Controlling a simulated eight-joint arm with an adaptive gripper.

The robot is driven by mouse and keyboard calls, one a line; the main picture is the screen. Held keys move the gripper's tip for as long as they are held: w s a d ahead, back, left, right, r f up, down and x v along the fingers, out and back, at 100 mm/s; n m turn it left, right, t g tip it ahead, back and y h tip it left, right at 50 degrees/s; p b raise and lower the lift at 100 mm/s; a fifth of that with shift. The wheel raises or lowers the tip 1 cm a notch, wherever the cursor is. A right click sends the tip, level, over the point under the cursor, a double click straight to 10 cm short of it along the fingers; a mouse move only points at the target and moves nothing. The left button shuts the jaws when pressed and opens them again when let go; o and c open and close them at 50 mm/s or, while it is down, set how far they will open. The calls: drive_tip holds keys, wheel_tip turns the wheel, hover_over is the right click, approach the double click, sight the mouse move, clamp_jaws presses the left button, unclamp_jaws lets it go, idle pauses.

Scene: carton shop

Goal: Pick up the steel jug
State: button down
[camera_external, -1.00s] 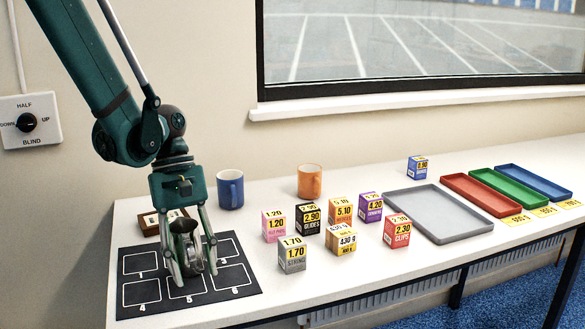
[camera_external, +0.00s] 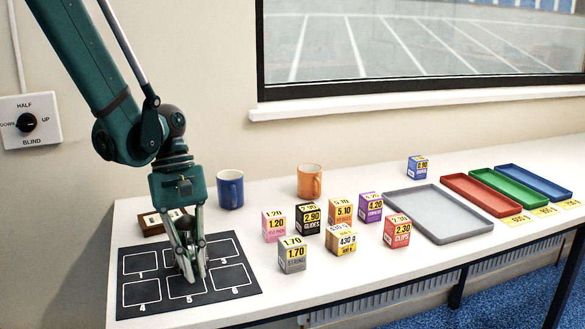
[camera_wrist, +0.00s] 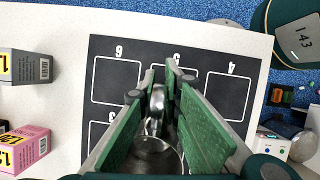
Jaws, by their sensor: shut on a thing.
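The steel jug (camera_wrist: 155,155) is between the green-padded fingers in the wrist view, its round body low in the picture and its handle towards the fingertips. My gripper (camera_external: 191,272) is shut on the jug, and it also shows in the wrist view (camera_wrist: 161,84). In the external view the fingers hide most of the jug. It is over the black mat (camera_external: 235,284) with numbered squares, around the square marked 5. I cannot tell whether the jug touches the mat.
A blue mug (camera_external: 230,189) and an orange mug (camera_external: 309,181) stand at the back. Several small price-marked boxes, such as the grey one (camera_external: 292,256), stand right of the mat. A grey tray (camera_external: 438,240) and coloured trays lie further right. A brown block (camera_external: 153,224) lies behind the mat.

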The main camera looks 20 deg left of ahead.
drive_tip(key=shift+r, duration=0.15)
drive_tip(key=shift+r+p, duration=0.75)
drive_tip(key=shift+r, duration=3.95)
